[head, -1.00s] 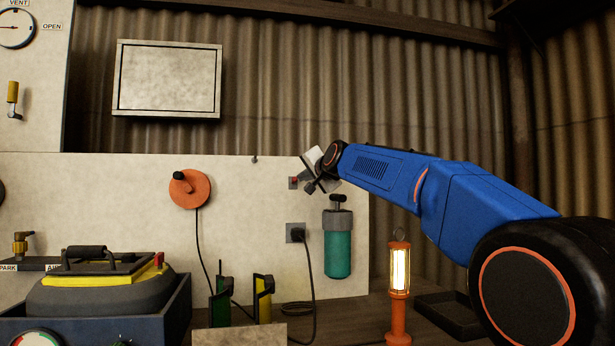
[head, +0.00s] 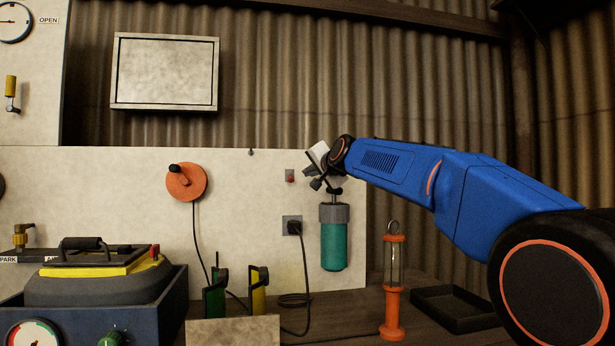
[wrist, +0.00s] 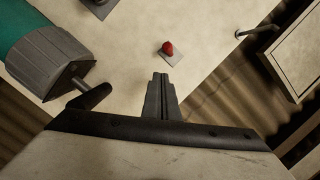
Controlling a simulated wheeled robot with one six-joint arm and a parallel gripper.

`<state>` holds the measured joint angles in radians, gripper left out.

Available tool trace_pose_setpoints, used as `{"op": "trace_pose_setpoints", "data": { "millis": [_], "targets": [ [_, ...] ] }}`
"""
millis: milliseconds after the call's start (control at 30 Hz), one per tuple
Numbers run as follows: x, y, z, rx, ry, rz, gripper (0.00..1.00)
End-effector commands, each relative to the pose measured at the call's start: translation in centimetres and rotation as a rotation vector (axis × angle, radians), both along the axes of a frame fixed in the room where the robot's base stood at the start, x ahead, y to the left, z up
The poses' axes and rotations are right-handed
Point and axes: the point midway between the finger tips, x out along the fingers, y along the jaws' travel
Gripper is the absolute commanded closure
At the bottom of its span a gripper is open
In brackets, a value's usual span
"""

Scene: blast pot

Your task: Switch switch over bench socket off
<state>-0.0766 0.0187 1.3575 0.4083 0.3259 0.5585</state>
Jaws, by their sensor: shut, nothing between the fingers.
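The switch (head: 290,175) is a small grey plate with a red rocker or knob, on the pale wall panel above the bench socket (head: 292,226). In the wrist view the red switch (wrist: 169,49) lies just beyond my fingertips, with a gap between. My gripper (head: 316,183) is right of the switch in the head view, apart from it. In the wrist view its fingers (wrist: 160,76) are together and empty. A black plug with a cable sits in the socket. The caged orange work lamp (head: 393,270) on the bench is dark.
A green canister (head: 334,245) with a black T-handle hangs just below my gripper and shows close at left in the wrist view (wrist: 45,50). An orange disc with a knob (head: 186,182) is further left. A black tray (head: 455,307) lies right of the lamp.

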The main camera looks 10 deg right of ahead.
Motion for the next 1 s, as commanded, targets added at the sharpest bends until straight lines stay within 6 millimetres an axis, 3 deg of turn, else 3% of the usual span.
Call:
{"op": "trace_pose_setpoints", "data": {
  "millis": [600, 1000],
  "targets": [
    [-6.7, -1.8, -4.6, 0.002, 0.002, 0.0, 1.0],
    [-8.1, -2.1, -5.6, 0.002, 0.0, 0.0, 1.0]
  ]
}}
